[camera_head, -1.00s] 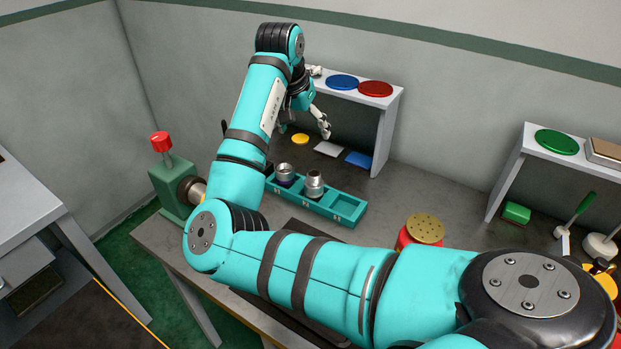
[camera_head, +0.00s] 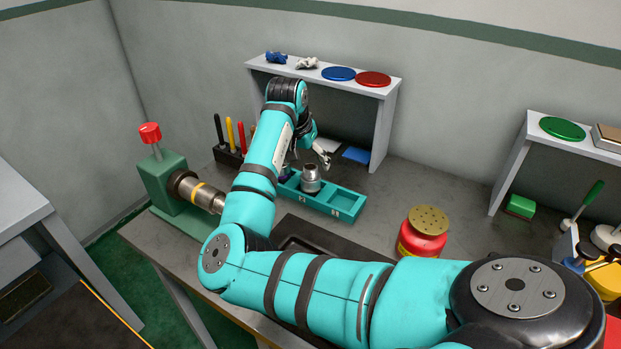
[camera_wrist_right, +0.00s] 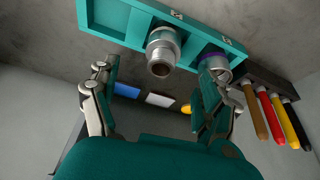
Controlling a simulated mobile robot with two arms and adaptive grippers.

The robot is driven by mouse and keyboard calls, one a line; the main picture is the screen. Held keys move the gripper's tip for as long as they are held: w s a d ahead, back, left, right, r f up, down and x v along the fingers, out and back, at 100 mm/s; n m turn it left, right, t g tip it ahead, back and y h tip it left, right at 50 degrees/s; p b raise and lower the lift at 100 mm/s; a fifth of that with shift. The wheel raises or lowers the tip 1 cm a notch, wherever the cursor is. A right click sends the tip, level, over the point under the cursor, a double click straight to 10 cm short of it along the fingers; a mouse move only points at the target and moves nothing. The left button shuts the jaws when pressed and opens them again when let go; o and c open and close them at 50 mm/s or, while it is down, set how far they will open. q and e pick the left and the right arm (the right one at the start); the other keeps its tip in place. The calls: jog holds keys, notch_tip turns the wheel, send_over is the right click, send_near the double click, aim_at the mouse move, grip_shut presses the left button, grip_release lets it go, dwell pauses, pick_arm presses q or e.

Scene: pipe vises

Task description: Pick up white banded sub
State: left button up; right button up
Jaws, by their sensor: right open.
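A silver sub with a pale band (camera_head: 311,178) stands upright in a middle compartment of the teal tray (camera_head: 346,214). It also shows in the right wrist view (camera_wrist_right: 162,52), beyond the gap between the fingertips. A second sub with a purple band (camera_wrist_right: 216,66) sits in the neighbouring compartment; in the head view my right arm mostly hides it. My right gripper (camera_head: 308,158) is open and empty, just behind the tray in the head view. Its two spread fingers (camera_wrist_right: 160,76) fill the sides of the wrist view. My left gripper is not in view.
A green vise (camera_head: 168,180) clamping a pipe stands left. A red can (camera_head: 424,232) stands right of the tray. A grey shelf (camera_head: 385,130) stands behind, with discs on top. Coloured markers (camera_wrist_right: 270,115) stand beside the tray. Bench between tray and can is clear.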

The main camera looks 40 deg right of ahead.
aim_at(309, 169)
jog(key=x, duration=0.3)
jog(key=shift+w+d+f+p, duration=0.15)
jog(key=shift+f+p, duration=0.2)
jog(key=shift+f, duration=0.25)
jog(key=x, duration=0.4)
jog(key=shift+w+f+p, duration=0.1)
jog(key=shift+f+p, duration=0.05)
jog(key=shift+p, duration=0.2)
jog(key=shift+c, duration=0.4)
jog(key=c, duration=1.4)
jog(key=shift+c, duration=0.2)
jog(key=shift+r, duration=0.2)
